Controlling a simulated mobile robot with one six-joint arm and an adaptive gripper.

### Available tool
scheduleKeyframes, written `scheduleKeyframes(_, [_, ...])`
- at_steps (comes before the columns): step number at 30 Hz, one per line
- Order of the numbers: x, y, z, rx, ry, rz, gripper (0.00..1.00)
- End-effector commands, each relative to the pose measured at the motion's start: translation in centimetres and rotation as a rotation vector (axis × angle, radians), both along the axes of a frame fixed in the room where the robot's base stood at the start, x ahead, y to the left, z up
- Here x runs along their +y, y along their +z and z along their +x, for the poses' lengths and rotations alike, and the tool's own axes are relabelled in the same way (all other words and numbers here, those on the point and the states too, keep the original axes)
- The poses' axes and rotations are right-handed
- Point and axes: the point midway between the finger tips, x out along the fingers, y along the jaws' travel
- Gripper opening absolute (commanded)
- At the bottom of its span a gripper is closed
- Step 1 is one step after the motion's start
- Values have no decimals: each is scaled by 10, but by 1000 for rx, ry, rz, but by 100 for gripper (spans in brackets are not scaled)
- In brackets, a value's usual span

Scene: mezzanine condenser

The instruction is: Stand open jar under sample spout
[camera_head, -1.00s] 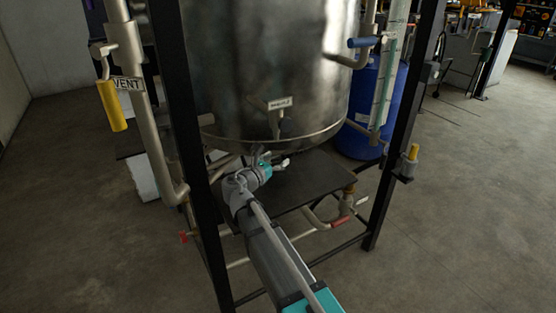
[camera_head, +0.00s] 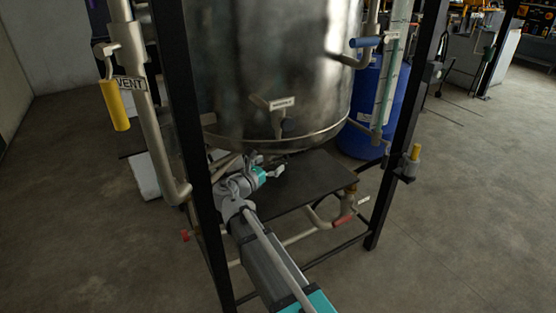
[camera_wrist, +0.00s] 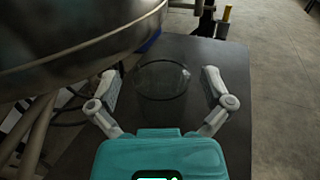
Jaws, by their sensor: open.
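A clear glass jar (camera_wrist: 162,82), open at the top, stands upright on a dark shelf (camera_wrist: 225,95) in the wrist view. My gripper (camera_wrist: 160,78) is open, with one finger on each side of the jar and a visible gap on both sides. In the head view my gripper (camera_head: 269,173) is low beneath the steel tank, just over the shelf; I cannot make out the jar there. The small labelled fitting (camera_head: 284,103) on the tank's lower front appears to be the sample point. Its outlet is dark and unclear.
The steel tank (camera_head: 260,55) overhangs the shelf, and its rim fills the wrist view's upper left. Black frame posts (camera_head: 180,110) stand at both sides. Pipes with a red-handled valve (camera_head: 342,220) run below the shelf. A blue drum (camera_head: 358,145) stands behind. The shelf's right side is bare.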

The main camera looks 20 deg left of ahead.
Motion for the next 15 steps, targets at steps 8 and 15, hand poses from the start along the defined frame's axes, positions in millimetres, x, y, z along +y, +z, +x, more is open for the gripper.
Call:
scheduleKeyframes(8, [14,0,-45,0,2,0,100])
scheduleKeyframes(15, [22,0,-69,0,0,0,100])
